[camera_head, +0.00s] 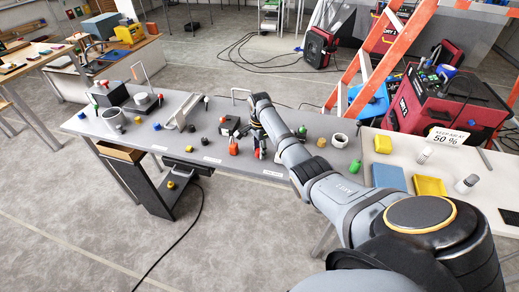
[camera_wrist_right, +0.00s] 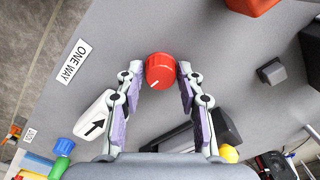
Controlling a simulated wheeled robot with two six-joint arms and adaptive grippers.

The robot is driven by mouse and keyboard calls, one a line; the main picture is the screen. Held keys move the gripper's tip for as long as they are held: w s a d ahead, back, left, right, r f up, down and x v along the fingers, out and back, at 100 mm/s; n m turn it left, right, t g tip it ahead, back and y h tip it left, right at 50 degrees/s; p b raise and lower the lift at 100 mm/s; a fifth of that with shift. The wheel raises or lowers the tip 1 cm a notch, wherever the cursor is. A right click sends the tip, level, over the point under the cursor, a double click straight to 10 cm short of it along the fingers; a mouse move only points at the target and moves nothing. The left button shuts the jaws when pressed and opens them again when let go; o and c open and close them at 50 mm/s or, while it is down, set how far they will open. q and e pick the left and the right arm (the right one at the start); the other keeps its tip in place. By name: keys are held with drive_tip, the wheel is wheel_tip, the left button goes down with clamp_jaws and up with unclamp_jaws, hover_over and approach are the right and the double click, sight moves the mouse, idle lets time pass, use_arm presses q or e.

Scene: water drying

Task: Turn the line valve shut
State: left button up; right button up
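A red round knob (camera_wrist_right: 160,71) with a white mark line shows between the fingertips of my right gripper (camera_wrist_right: 160,76) in the right wrist view. The fingers stand apart on either side of it, with a small gap visible at each tip; contact is not clear. A white piece with a black arrow (camera_wrist_right: 95,122) lies left of the gripper, partly behind a finger. A "ONE WAY" label (camera_wrist_right: 72,61) is on the grey surface. My left gripper is out of view.
Several small knobs and parts are spread around. A yellow block (camera_head: 383,144) is on the right table.

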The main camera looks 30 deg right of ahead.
clamp_jaws()
drive_tip(key=shift+r+n+p, duration=0.2)
drive_tip(key=shift+n+p, duration=1.05)
drive_tip(key=shift+n, duration=0.05)
drive_tip(key=n+p, duration=0.2)
drive_tip(key=n, duration=0.1)
drive_tip(key=shift+n, duration=0.3)
drive_tip(key=n+p, duration=0.1)
drive_tip(key=n, duration=0.4)
drive_tip(key=shift+f+p, duration=0.1)
drive_tip(key=shift+p, duration=0.2)
drive_tip(key=n, duration=0.6)
drive_tip(key=shift+p, duration=0.35)
drive_tip(key=shift+n, duration=0.4)
drive_tip(key=o, duration=0.5)
unclamp_jaws()
drive_tip(key=shift+f, duration=0.1)
